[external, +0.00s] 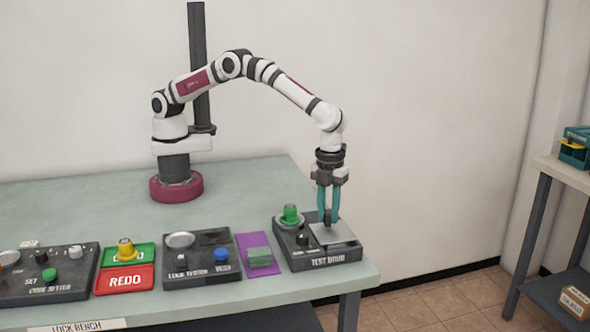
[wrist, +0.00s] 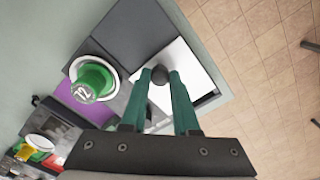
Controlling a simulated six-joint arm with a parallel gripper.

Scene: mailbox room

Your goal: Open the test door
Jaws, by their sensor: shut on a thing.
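The test door unit (external: 312,258) is a dark box at the right front corner of the bench. Its door is a light grey plate (external: 343,235), white in the wrist view (wrist: 183,68). A dark gap shows along one edge of the plate there. My gripper (external: 328,218) points down over the plate. Its teal fingers are shut on a round black knob (wrist: 159,75), which sits between the fingertips. A green key-like cylinder (external: 290,213) stands upright in a pale round seat beside the door. It reads "12" in the wrist view (wrist: 88,84).
Left of the unit are a purple mat (external: 254,241) with a green block (external: 260,258), a dark lock panel (external: 205,274), and green and red plates (external: 124,283) with a yellow piece. The bench edge drops off close by on the right. A shelf (external: 562,168) stands further right.

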